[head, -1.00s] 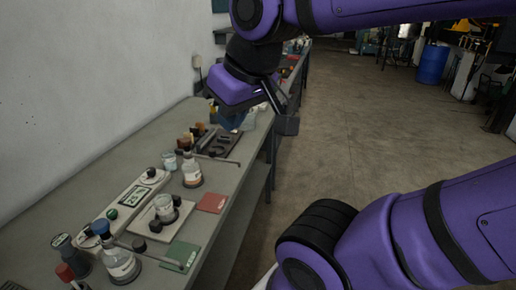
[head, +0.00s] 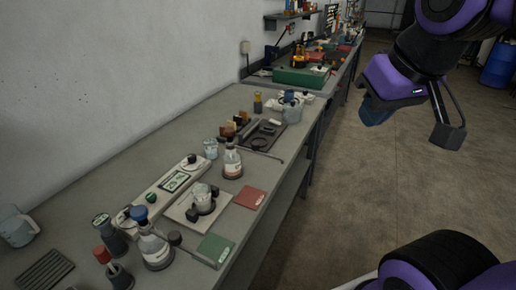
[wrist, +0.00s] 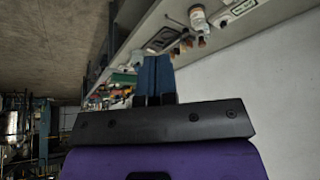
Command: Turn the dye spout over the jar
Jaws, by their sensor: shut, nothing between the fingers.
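A clear jar (head: 203,197) stands on a pale square plate among dark knobs on the bench. A flask with a blue stopper (head: 154,250) stands in front-left of it, with a thin rod with a dark knob (head: 175,239) beside it, reaching toward the green card. A second flask with a dark stopper (head: 232,162) stands behind the jar; another thin rod (head: 264,154) runs right from near it. I cannot tell which rod is the dye spout. My gripper (head: 374,113) is in the air right of the bench, far from the jar. Its blue fingers (wrist: 154,76) are together and empty.
A green card (head: 214,249) and a red card (head: 250,197) lie along the bench's front edge. A white unit with a display (head: 173,182) stands behind the jar. A black tray (head: 264,136) and a green case (head: 301,77) are farther back.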

